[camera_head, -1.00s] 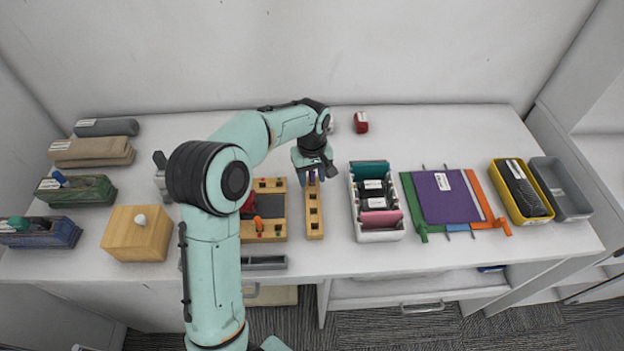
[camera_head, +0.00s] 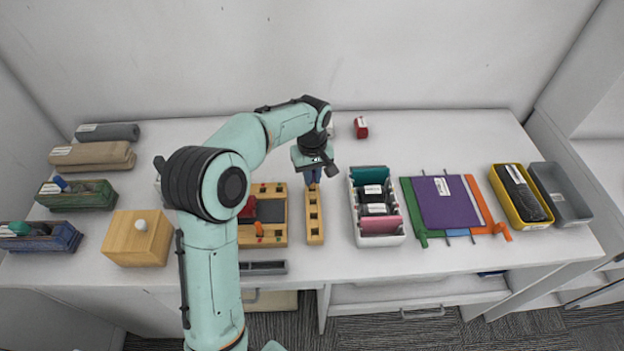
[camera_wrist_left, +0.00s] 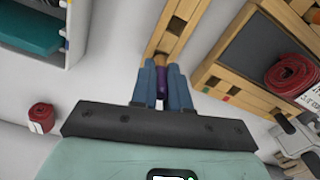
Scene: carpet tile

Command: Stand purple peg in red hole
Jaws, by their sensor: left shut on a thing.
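My left gripper (camera_head: 312,182) is shut on the purple peg at the far end of the narrow wooden block with a row of square holes (camera_head: 315,228). In the left wrist view the purple peg (camera_wrist_left: 161,80) shows between the two blue fingers, with the wooden block (camera_wrist_left: 178,28) running on beyond it. I cannot tell whether the peg's lower end is inside a hole or just above it. Left of the block is a wooden board (camera_head: 279,211) with coloured marks; a red mark (camera_wrist_left: 225,98) shows in the left wrist view. My right gripper is not in view.
A red roll (camera_head: 247,209) and an orange piece (camera_head: 259,229) are on the wooden board. A white box with coloured dividers (camera_head: 378,240) stands close right of the block. A small red roll (camera_head: 361,128) lies behind, with bare table around it.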

